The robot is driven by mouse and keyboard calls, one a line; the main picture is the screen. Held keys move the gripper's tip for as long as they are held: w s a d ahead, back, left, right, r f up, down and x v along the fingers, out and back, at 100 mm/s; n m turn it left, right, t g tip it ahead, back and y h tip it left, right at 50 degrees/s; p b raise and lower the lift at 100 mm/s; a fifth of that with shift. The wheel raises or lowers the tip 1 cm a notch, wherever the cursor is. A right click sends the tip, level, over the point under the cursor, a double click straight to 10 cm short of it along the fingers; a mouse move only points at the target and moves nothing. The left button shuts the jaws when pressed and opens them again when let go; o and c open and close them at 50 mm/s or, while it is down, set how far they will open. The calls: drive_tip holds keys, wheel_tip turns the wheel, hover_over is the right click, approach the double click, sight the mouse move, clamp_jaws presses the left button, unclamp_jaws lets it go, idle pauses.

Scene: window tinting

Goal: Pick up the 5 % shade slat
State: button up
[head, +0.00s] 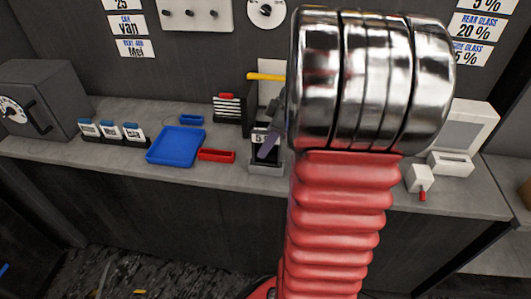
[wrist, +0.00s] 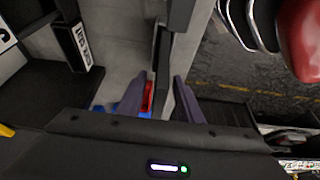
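A dark holder (head: 267,158) with a white label beginning with "5" stands near the counter's front edge in the head view. My gripper (head: 270,144) is beside its label, mostly hidden behind my own arm. In the wrist view my gripper (wrist: 161,82) has its two purple-grey fingers spread apart. A narrow dark upright strip (wrist: 161,55) shows just beyond and between the fingertips; I cannot tell whether it is the 5 % shade slat or part of a holder. No slat is visibly gripped.
On the counter (head: 120,112) are a blue tray (head: 176,146), a red tray (head: 217,155), a slat rack (head: 228,107), several small labelled holders (head: 110,131) and a grey safe (head: 40,98). A white device (head: 451,163) stands at right. The front edge is close.

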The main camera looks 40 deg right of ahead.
drive_tip(key=shift+c, duration=0.2)
idle(0.3)
clamp_jaws()
